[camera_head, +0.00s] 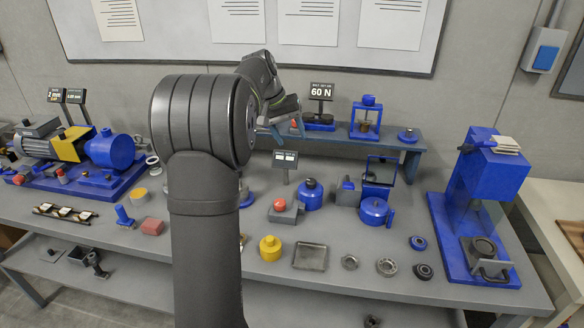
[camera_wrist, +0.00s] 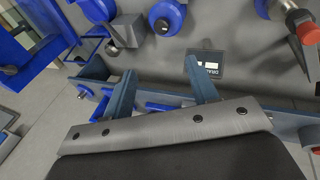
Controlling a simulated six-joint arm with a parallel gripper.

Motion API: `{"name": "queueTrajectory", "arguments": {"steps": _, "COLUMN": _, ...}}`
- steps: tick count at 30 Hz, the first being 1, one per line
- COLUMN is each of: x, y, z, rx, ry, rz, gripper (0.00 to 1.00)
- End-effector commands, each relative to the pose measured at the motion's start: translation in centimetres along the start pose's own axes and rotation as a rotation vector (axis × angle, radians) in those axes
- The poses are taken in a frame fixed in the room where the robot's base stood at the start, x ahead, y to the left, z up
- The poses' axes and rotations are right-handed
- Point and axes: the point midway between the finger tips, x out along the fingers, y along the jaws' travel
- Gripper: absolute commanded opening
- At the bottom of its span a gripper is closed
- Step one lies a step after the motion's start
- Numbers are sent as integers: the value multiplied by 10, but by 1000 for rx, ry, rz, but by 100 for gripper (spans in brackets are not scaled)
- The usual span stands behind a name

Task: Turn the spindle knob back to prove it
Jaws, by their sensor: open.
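I cannot tell for certain which knob is the spindle knob. In the head view, a blue cylinder with a dark top knob (camera_head: 310,192) and a round blue pot-shaped part with a knob (camera_head: 374,211) stand mid-bench. A blue and yellow machine (camera_head: 92,150) is at the left. My gripper (camera_head: 286,132) is above the back of the bench, at the raised shelf, partly hidden by my arm. In the wrist view, my gripper's two blue-grey fingers stand apart with nothing between them (camera_wrist: 160,68). A small sign (camera_wrist: 207,66) is beyond the right finger.
A blue press (camera_head: 485,190) stands at the right end. The raised shelf (camera_head: 400,141) carries a 60 N display (camera_head: 320,91) and a blue frame (camera_head: 367,116). A red-topped box (camera_head: 286,212), a yellow part (camera_head: 270,248), a shallow tray (camera_head: 310,257) and several rings lie in front.

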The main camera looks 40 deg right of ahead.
Motion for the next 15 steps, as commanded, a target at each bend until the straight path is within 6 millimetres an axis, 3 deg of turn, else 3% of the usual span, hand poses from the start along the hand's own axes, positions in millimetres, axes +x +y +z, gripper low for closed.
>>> {"name": "queueTrajectory", "arguments": {"steps": 15, "x": 19, "y": 37, "z": -17, "rx": -858, "ry": -11, "rz": -227, "gripper": 53}}
